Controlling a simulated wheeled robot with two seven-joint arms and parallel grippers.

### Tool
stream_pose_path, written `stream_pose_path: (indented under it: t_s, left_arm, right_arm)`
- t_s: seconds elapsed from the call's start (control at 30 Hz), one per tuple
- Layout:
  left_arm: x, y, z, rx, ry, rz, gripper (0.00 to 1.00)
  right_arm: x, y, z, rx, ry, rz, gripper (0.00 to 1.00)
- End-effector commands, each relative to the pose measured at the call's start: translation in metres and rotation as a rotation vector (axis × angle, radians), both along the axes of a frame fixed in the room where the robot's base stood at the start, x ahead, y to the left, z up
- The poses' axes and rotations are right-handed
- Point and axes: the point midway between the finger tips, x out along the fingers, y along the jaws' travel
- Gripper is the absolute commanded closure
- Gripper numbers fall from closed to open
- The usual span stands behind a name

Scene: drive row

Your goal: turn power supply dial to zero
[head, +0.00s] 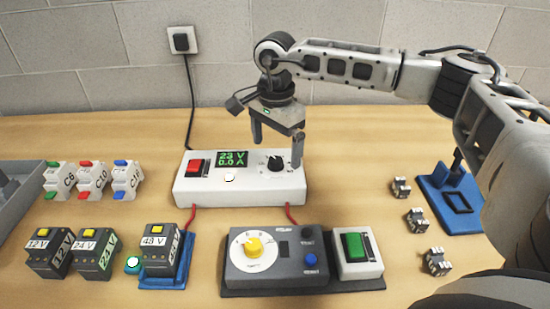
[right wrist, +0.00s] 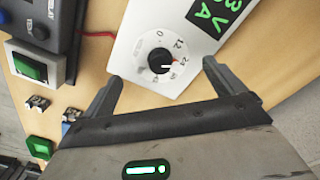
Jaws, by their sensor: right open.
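The power supply (head: 240,190) is a white box on the table with a red switch (head: 199,167) and a green-lit display (head: 232,159) that seems to read 23 V and 0.0 A. Its black dial (head: 276,164) is at the right of the top face. My right gripper (head: 277,152) is open above the dial. In the right wrist view its fingers (right wrist: 162,72) are apart, either side of the dial, not visibly touching it. My left gripper is not in view.
A grey panel (head: 283,283) with a yellow knob and a green-button box (head: 357,249) stand in front. Battery-like blocks (head: 95,250) and breakers (head: 91,180) are at the left. A blue stand (head: 452,205) and small metal parts are at the right. A cable runs to the wall socket.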

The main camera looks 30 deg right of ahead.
Motion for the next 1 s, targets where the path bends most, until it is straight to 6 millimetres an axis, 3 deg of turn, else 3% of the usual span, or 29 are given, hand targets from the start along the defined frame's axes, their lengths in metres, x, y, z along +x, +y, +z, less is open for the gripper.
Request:
stream_pose_path:
  t_s: [0.37,1.0]
  left_arm:
    - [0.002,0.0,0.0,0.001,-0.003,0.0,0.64]
    - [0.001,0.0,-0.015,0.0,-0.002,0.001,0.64]
  right_arm:
    - [0.0,0.0,-0.001,0.0,0.0,-0.038,0.05]
    - [0.001,0.0,-0.024,0.0,-0.001,-0.036,0.05]
